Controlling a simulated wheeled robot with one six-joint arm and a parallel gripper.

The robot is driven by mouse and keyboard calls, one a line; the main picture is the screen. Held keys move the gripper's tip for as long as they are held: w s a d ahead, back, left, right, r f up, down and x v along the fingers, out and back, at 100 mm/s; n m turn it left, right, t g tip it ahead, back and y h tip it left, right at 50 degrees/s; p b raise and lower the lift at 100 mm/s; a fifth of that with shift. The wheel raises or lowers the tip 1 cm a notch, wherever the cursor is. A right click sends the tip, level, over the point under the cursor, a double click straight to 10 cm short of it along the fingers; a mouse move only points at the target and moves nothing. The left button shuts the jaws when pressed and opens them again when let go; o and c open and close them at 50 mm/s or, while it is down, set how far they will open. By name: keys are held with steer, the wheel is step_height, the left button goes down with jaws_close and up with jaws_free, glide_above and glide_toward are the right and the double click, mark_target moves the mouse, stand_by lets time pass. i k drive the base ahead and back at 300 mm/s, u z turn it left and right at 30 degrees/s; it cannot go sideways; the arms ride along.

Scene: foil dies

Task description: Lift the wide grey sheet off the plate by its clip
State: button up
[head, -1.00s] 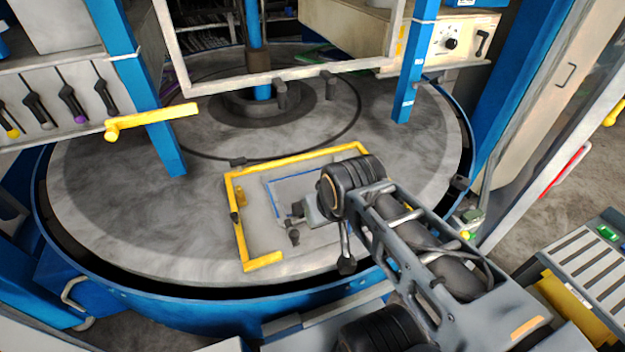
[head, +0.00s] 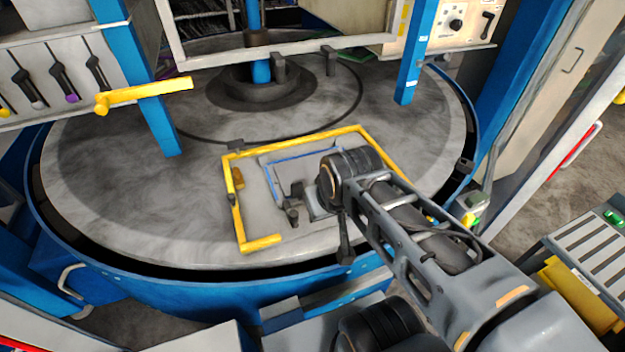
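The grey plate (head: 247,215) lies on the round table inside a yellow corner frame. A flat grey sheet with a blue edge line (head: 283,160) shows inside the frame, over or on the plate; I cannot tell whether it touches. My gripper (head: 291,204) is low over the near left part of the sheet. Its dark fingertips are small, and I cannot tell whether they are open or shut on anything. I cannot make out the clip. My arm hides the right side of the sheet and plate.
The yellow frame (head: 236,205) borders the plate on the left and far sides. A slatted rack (head: 590,250) stands right.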

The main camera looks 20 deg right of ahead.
mark_target(295, 174)
steer(key=k, duration=0.95)
steer(key=z, duration=1.35)
steer(key=i, duration=0.85)
steer(key=u, duration=2.15)
steer(key=i, duration=0.5)
steer(key=z, duration=0.05)
